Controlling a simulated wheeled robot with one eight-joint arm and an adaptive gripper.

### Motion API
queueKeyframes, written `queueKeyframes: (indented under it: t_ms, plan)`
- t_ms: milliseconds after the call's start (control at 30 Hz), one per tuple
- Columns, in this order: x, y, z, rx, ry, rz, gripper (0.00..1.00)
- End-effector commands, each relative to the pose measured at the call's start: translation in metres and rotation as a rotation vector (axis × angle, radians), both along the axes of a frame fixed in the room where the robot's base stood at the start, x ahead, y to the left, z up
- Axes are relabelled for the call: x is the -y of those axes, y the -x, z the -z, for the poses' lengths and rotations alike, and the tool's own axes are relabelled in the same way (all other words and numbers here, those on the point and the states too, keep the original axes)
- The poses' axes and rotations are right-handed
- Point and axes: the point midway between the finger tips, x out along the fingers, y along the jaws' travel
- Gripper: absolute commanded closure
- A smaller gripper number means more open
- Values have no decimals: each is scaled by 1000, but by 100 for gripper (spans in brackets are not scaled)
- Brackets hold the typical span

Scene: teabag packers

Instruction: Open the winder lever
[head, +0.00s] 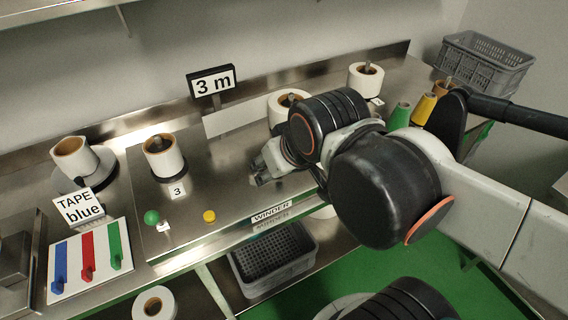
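The steel winder bench (215,235) carries a WINDER label (271,212) on its front edge. A green ball knob (152,217) stands by a small white block (163,227) near the front left of the bench; it looks like a lever, but I cannot tell for sure that it is the winder lever. My gripper (262,172) is over the bench, right of the knob and well apart from it. I see nothing held in it, but its fingers are small and partly hidden by my wrist, so I cannot tell its opening.
A yellow button (209,216) sits right of the knob. White rolls (163,157) stand behind on spindles, near a 3 m sign (212,82). A panel (92,262) with blue, red and green levers lies at left.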

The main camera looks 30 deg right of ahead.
Motion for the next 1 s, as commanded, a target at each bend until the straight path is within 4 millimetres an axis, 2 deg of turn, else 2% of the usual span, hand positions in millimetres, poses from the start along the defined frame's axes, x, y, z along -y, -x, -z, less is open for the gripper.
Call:
queueKeyframes:
  t_ms: [100, 200, 333, 500, 867, 1000]
  plan:
    - [4, 9, 14, 19, 3, 7, 53]
    - [4, 8, -3, 21, 4, 7, 53]
    - [4, 8, -13, 21, 4, 7, 53]
    - [2, 5, -10, 7, -52, 74, 53]
    - [2, 4, -9, 4, -66, 91, 53]
    - [3, 6, 2, 10, -42, 61, 53]
